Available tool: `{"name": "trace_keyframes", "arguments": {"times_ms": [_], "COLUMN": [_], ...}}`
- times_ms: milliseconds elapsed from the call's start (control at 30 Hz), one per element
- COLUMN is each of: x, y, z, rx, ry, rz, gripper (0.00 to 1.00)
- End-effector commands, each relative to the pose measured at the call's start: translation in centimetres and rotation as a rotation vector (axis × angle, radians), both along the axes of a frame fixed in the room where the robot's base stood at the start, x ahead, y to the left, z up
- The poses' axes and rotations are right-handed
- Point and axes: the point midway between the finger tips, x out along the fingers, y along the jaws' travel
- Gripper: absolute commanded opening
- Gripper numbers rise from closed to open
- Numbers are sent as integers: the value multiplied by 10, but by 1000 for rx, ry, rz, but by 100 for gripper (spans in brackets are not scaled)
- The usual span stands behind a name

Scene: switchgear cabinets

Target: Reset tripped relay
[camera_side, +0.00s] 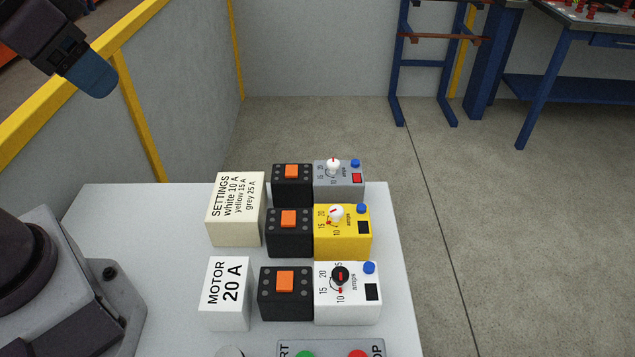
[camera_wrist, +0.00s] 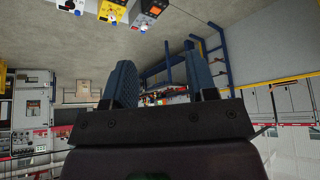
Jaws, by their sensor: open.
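Three relays stand in a row on the light table: a grey relay (camera_side: 339,173) at the back, a yellow relay (camera_side: 343,232) in the middle and a white relay (camera_side: 347,293) in front. Each has a dial and a blue button. The grey one's window (camera_side: 357,178) is red; the other two windows are black. The grey one's blue button (camera_side: 355,163) sits at its top right. In the wrist view the grey relay (camera_wrist: 147,15) shows at the top edge. My gripper (camera_side: 92,78) is high at the upper left, far from the relays. Its fingers (camera_wrist: 158,70) are apart and empty.
Black blocks with orange switches (camera_side: 291,171) adjoin the relays. A settings sign (camera_side: 236,209) reads white 10 A, yellow 15 A, grey 25 A; a motor sign (camera_side: 224,294) reads 20 A. A button box (camera_side: 330,348) is cut off in front. Space above the relays is clear.

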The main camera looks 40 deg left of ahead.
Motion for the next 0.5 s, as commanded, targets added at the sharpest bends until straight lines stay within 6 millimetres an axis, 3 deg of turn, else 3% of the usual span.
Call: {"name": "trace_keyframes", "arguments": {"times_ms": [300, 500], "x": [0, 0], "y": [0, 0], "z": [0, 0], "rx": [0, 0], "ry": [0, 0], "rz": [0, 0], "gripper": [50, 4]}}
